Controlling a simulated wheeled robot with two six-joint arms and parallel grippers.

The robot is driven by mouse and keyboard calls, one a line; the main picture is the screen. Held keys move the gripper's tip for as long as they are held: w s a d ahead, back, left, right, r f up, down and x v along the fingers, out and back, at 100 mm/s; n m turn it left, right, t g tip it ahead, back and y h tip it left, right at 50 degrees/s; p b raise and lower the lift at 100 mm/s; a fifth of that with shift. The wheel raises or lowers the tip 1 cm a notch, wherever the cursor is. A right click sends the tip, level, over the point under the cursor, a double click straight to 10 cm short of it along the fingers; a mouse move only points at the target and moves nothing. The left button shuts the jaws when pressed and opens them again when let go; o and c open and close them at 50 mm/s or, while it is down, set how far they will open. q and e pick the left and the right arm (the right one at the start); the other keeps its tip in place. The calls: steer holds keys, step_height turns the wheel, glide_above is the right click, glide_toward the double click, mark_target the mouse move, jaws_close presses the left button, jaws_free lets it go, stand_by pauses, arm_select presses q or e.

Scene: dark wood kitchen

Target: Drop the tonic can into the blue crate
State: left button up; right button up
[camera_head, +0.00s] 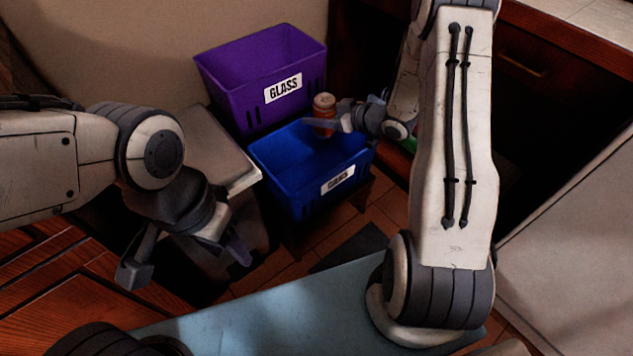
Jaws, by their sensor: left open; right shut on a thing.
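The tonic can (324,107) is a small orange-brown can with a paler top, upright in the jaws of my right gripper (325,122). My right gripper is shut on it and holds it over the back right part of the blue crate (277,173). The blue crate is open at the top and has a white label on its front. Its inside is partly in shadow and looks empty where I can see. My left gripper (187,264) is open and empty at the lower left, apart from the crates.
A purple crate (233,75) labelled GLASS stands just behind the blue one. A pale-topped bin or cabinet (217,151) is left of the crates. Dark wood cabinets (545,75) stand at the right. Tiled floor (266,277) shows in front of the blue crate.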

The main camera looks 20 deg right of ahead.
arm_select(q)
step_height(320, 180, down, 15)
steer(key=b, duration=1.2)
steer(key=shift+b, duration=0.3)
arm_select(e)
step_height(320, 180, down, 12)
steer(key=w+m, duration=0.1)
steer(key=w, duration=0.1)
steer(key=shift+w+t+h, duration=0.3)
steer(key=shift+w+h, duration=0.1)
steer(key=shift+d+r, duration=0.1)
steer(key=o, duration=1.4)
arm_select(q)
step_height(320, 180, up, 5)
steer(key=p, duration=0.5)
arm_select(e)
steer(key=v, duration=1)
steer(key=shift+s+d, duration=0.15)
steer(key=shift+s, duration=0.1)
